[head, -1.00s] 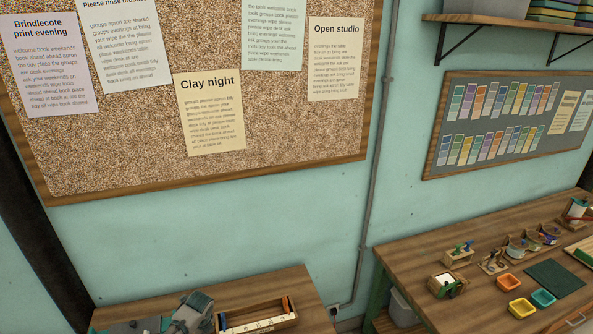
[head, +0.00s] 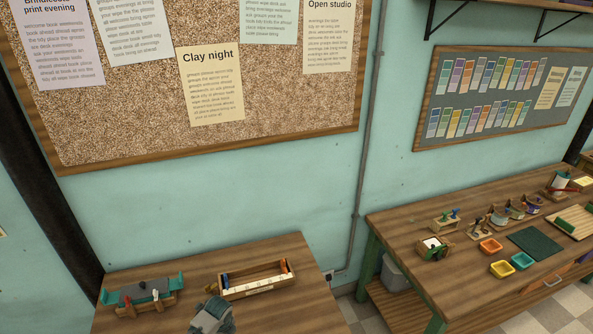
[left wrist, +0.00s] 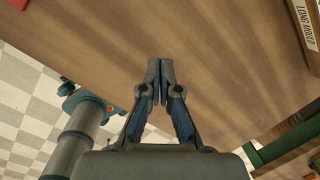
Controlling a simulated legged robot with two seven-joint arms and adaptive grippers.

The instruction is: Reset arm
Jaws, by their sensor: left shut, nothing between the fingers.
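My left gripper (left wrist: 160,82) is shut and empty over a bare part of the near wooden table in the left wrist view. In the head view a grey-and-teal part of my left gripper (head: 212,318) shows at the bottom edge, its fingertips not clear. The near table (head: 190,265) stands below the cork board. My right gripper is in neither view.
A grey-and-teal tool on a wooden stand (head: 142,295) is at the table's back left.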

